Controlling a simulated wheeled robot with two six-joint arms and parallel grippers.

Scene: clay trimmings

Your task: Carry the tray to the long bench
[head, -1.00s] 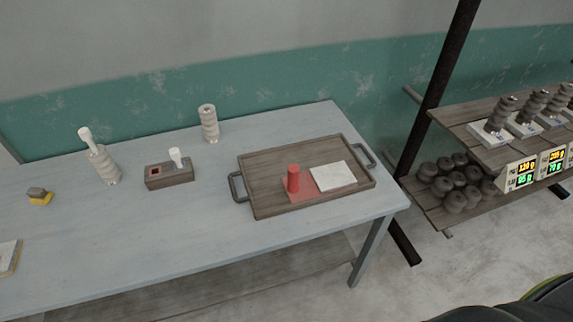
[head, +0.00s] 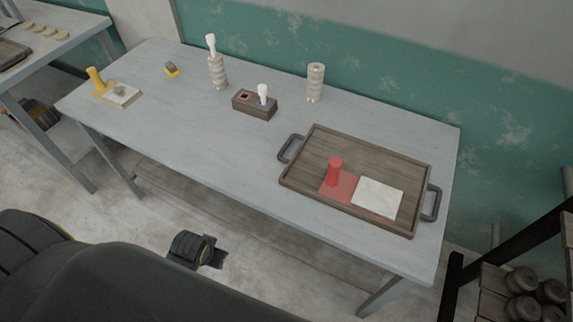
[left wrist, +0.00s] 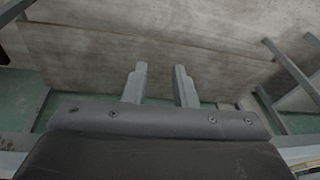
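The wooden tray (head: 310,142) with two dark handles lies flat on the right part of a grey-blue table (head: 210,135). On it are a red upright cylinder (head: 334,172) on a red base and a white slab (head: 377,197). My left gripper (head: 216,257) is low in front of the table, apart from the tray. In the left wrist view its two fingers (left wrist: 160,72) stand apart with nothing between them. My right gripper is not in view. Which table is the long bench, I cannot tell.
Another table (head: 62,43) stands at the upper left. A shelf with dark pots (head: 520,281) is at the lower right.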

